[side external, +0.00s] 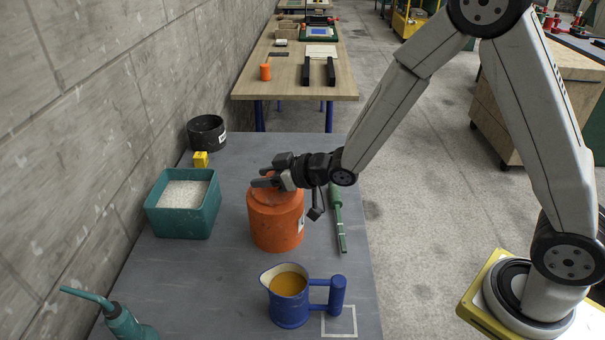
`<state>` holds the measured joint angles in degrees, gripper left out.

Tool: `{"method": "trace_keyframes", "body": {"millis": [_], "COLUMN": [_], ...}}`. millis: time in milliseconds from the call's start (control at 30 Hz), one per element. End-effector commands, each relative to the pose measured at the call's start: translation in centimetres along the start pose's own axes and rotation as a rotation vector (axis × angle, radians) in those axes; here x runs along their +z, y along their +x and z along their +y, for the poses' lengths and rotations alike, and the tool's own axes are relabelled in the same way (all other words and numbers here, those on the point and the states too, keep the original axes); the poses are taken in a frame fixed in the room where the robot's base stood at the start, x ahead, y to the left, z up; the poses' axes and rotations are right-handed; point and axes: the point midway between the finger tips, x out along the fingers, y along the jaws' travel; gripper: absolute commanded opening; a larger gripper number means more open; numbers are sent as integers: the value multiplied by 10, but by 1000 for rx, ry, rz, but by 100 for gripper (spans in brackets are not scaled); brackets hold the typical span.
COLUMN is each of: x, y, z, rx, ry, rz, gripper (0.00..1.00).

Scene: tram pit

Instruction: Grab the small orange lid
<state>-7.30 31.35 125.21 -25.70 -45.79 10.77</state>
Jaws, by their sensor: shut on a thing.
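A large orange canister (275,224) stands upright on the grey table, with a pale label on its right side. My gripper (265,176) reaches in from the right, level, over the canister's top. Its two dark fingers are shut on the small orange lid (267,176), of which only a little shows between them. The fingers hide most of the lid. I cannot tell whether the lid still touches the canister top.
A teal bin of white granules (183,194) is left of the canister, with a yellow block (201,159) and black pot (207,132) behind. A blue jug (289,304) stands in front, a green tool (338,222) lies right, a teal oil can (125,325) front left.

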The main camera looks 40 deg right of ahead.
Motion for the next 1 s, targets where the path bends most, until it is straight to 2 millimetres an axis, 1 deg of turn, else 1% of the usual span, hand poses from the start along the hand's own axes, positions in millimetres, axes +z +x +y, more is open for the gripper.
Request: {"method": "trace_keyframes", "body": {"millis": [267,467,1000], "x": [-4,-17,-78], "y": [-2,-7,-32], "z": [0,0,0], "rx": [0,-1,0], "ry": [0,-2,-1], "rz": [2,3,4], "gripper": [0,0,0]}}
